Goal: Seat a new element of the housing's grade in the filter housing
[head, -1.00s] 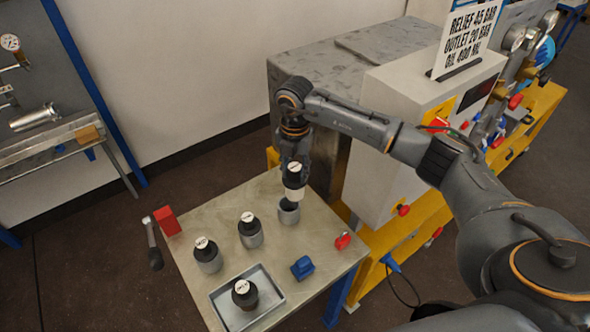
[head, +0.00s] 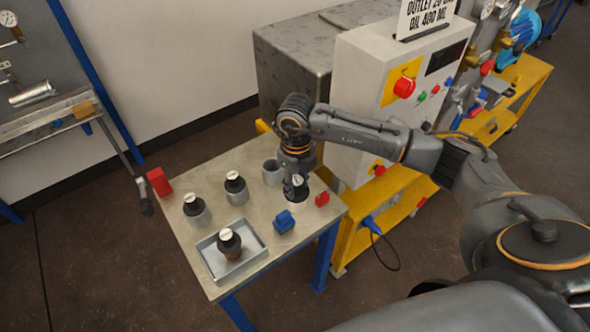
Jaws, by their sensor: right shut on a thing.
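My right gripper (head: 297,184) points down over the right side of the small table, shut on a filter element (head: 298,207) with a pale body and dark cap. The element hangs beside an empty grey cup (head: 272,172). Two more dark-capped elements, the left one (head: 193,204) and the middle one (head: 235,183), stand upright in grey cups. Another element (head: 229,243), with a brownish body, stands in a shallow metal tray (head: 262,257). The cap labels are too small to read. I cannot tell which thing is the filter housing. My left gripper is out of view.
A control cabinet (head: 358,95) on a yellow cart (head: 385,218) stands right behind.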

